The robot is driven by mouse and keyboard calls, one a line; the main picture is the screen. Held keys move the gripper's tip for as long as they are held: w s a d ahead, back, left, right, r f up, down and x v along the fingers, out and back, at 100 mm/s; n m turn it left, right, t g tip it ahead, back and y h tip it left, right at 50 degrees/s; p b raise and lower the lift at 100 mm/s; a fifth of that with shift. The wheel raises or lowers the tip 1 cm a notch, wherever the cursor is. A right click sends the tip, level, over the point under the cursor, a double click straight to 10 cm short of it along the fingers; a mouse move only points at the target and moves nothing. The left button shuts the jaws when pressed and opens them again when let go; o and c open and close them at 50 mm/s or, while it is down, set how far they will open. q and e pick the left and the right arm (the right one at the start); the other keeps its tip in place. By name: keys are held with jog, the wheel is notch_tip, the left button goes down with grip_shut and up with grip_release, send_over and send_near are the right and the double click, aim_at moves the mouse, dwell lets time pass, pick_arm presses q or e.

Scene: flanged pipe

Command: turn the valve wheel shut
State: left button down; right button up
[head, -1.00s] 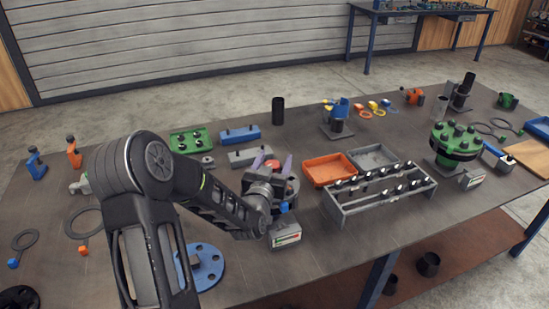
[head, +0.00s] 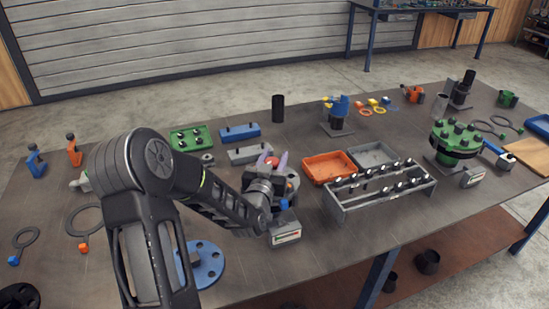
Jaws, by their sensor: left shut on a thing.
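My left gripper (head: 273,163) reaches in from the left over the middle of the bench, its two purple fingers pointing away from me. It is shut on a dark, round, wheel-like part (head: 292,186) with orange marks, which I take to be the valve wheel. A red piece shows between the fingers. The gripper body and forearm hide most of this part, so I cannot tell how far it is turned. A small display box (head: 286,233) stands just in front of it, with a blue block (head: 284,204) above. My right gripper is not in view.
An orange tray (head: 327,167), a grey tray (head: 372,155) and a rack of dark-topped pieces (head: 385,193) stand close on the right. A green flanged pipe (head: 456,142) is further right. A blue flange disc (head: 208,266) lies below my forearm. Bare bench shows at front centre.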

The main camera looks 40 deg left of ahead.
pick_arm(q)
jog(key=h+b, duration=0.1)
jog(key=m+h+b, duration=0.1)
jog(key=shift+d+f+t+b, duration=0.1)
jog(key=shift+f+t+b, duration=0.1)
jog(key=shift+t+b, duration=0.1)
jog(key=shift+d+m+h+b, duration=0.15)
jog(key=shift+m+h+b, duration=0.6)
jog(key=shift+m+h, duration=0.15)
jog(key=shift+d+r+m+t+h+b, duration=0.15)
jog(key=shift+m+t+h+b, duration=0.35)
jog(key=shift+h, duration=0.6)
jog(key=shift+d+m+g+h, duration=0.2)
jog(key=shift+m+h, duration=0.4)
jog(key=shift+h, duration=0.3)
jog(key=shift+d+m+g+h, duration=0.15)
jog(key=shift+m+h, duration=0.45)
jog(key=shift+h, duration=0.3)
jog(key=shift+r, duration=0.1)
jog(key=c, duration=0.9)
grip_release()
jog(key=shift+o, duration=0.2)
